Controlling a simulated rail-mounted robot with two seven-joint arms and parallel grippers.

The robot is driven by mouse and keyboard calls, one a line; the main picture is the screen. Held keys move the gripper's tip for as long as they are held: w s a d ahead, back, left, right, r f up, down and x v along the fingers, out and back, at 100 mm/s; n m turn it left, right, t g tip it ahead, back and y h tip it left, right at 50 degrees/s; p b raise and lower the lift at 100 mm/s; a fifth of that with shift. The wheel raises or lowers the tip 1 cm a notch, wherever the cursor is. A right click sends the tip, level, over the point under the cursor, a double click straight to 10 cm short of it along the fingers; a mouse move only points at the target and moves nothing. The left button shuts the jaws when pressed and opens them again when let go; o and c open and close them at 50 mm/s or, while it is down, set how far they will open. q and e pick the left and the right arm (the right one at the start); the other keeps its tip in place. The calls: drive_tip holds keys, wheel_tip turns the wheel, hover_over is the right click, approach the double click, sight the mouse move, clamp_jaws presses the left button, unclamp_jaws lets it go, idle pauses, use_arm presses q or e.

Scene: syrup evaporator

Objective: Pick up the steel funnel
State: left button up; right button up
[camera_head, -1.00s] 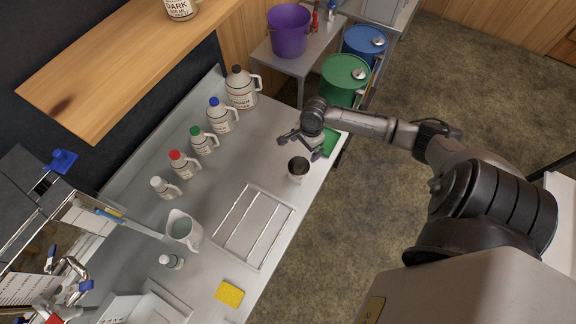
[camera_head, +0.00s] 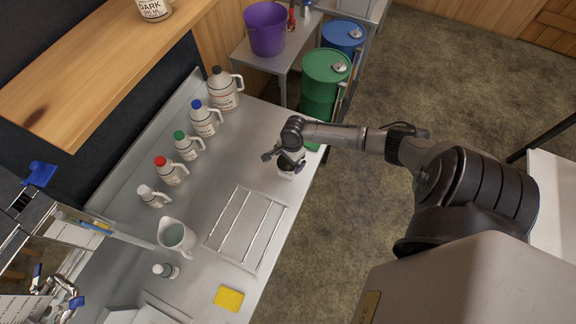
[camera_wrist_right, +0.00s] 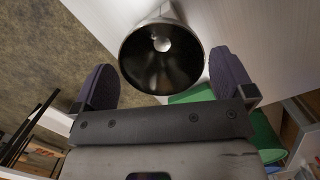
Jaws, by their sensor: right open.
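The steel funnel (camera_head: 286,175) stands on the steel counter near its right edge, mostly hidden under my right gripper in the head view. In the right wrist view the funnel (camera_wrist_right: 162,60) shows its wide round mouth, dark inside, with a small bright hole at the bottom. My right gripper (camera_head: 283,160) is open, and its fingers (camera_wrist_right: 162,66) lie to either side of the funnel's mouth with gaps visible. It is not holding the funnel. My left gripper is out of view.
A wire rack (camera_head: 246,228) lies on the counter beside the funnel. A jug (camera_head: 174,236), a small bottle (camera_head: 165,270) and a yellow sponge (camera_head: 229,298) are nearer. Several capped jugs line the back. A green drum (camera_head: 322,80) stands beyond the counter's far end.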

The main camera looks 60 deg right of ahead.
sight(286, 169)
drive_tip(key=shift+w+a+f+b, duration=0.1)
drive_tip(key=shift+a+f+b, duration=0.15)
drive_tip(key=shift+f, duration=0.9)
drive_tip(key=shift+w+a+f+b, duration=0.1)
drive_tip(key=shift+f+b, duration=0.2)
drive_tip(key=shift+f, duration=0.8)
drive_tip(key=c, duration=0.7)
drive_tip(key=shift+r, duration=0.1)
